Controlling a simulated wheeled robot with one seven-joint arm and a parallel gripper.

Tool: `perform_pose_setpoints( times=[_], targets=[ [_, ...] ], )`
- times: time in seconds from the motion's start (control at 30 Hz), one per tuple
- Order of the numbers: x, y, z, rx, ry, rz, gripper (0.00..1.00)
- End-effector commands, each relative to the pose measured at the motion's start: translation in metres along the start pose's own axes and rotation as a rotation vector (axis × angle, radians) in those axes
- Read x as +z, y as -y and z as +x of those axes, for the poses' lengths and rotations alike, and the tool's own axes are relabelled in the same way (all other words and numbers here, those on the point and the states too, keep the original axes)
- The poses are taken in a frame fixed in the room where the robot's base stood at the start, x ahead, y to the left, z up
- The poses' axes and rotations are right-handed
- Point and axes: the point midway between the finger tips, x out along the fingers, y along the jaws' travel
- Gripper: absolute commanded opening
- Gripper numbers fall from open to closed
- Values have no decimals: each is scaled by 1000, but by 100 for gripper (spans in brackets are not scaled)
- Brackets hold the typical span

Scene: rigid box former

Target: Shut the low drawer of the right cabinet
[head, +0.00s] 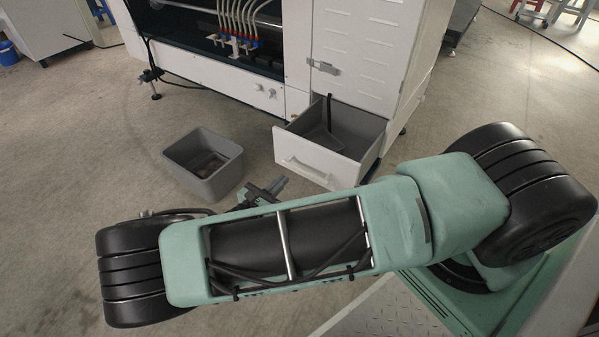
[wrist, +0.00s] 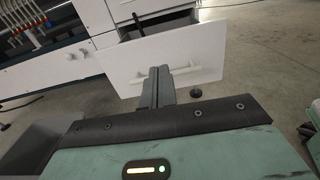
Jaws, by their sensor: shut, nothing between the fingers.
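The low drawer (head: 316,163) of the right cabinet (head: 362,62) is pulled out, with its grey inside and a dark upright item showing. Its white front also fills the upper middle of the wrist view (wrist: 140,62), with a bar handle (wrist: 196,72). My gripper (head: 279,183) is shut and empty, in front of and a little left of the drawer front in the head view. My arm hides part of the floor.
A grey open bin (head: 190,178) stands on the floor left of the drawer, near my gripper; its edge shows at lower left in the wrist view. The machine (head: 215,80) with several hoses stands left of the cabinet. A blue bucket (head: 8,53) is far left. Open floor lies at right.

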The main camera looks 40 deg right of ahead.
Motion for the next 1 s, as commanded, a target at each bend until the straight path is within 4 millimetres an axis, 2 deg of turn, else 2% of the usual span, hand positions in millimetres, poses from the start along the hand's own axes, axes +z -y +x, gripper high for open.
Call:
perform_pose_setpoints(
  times=[0.17,0.27,0.7,0.83,1.0],
  targets=[
    [-3,-3,10,15,20,-8,0],
    [-3,-2,24,12,20,-8,0],
    [-4,-3,112,11,18,-8,0],
    [-3,-3,128,11,17,-7,0],
    [-1,-3,140,12,15,-7,0]
  ],
)
